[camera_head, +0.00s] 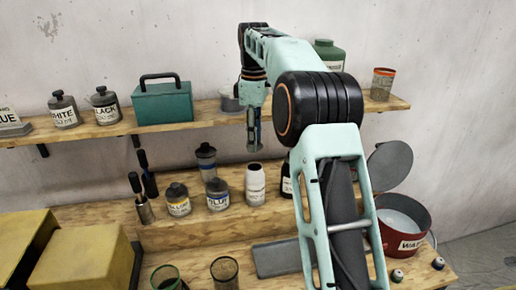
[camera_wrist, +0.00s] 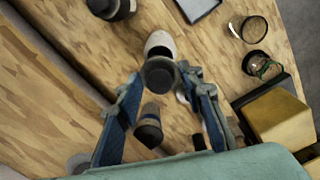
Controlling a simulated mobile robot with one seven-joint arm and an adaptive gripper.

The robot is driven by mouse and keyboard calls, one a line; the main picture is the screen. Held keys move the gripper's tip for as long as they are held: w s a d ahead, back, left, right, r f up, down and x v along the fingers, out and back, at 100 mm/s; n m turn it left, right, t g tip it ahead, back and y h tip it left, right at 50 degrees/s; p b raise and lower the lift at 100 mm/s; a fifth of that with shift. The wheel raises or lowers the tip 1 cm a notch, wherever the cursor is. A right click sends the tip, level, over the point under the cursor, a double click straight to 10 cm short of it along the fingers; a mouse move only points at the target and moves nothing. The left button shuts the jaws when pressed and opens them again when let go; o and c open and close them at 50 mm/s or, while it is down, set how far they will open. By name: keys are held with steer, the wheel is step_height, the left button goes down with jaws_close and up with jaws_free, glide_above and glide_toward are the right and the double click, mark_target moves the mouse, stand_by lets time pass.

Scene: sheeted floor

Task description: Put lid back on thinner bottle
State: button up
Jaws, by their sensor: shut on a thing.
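My gripper (camera_head: 253,138) hangs pointing down above the middle of the lower wooden shelf, shut on a small round dark grey lid. The lid (camera_wrist: 160,73) shows between the fingertips (camera_wrist: 160,80) in the wrist view, and at the gripper's lower end in the head view (camera_head: 254,149). A white bottle (camera_head: 255,186) stands upright on the shelf just below, apart from the lid. In the wrist view the white bottle (camera_wrist: 159,41) is partly hidden behind the lid. The bottle's label cannot be read, and its top looks uncapped.
Paint bottles (camera_head: 217,195) stand left of the white bottle, and a dark bottle (camera_head: 287,187) stands close on its right, partly behind my arm. The upper shelf (camera_head: 195,113) holds a green box (camera_head: 162,103). A red pot (camera_head: 405,228) stands right; yellow boxes (camera_head: 82,258) stand left.

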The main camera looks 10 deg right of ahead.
steer(key=shift+f+b, duration=0.65)
steer(key=shift+f, duration=2.45)
steer(key=shift+r+p, duration=0.1)
steer(key=shift+p, duration=0.5)
steer(key=shift+f, duration=0.25)
steer(key=o, duration=1.4)
steer(key=shift+w+r, duration=0.1)
steer(key=shift+r, duration=3.6)
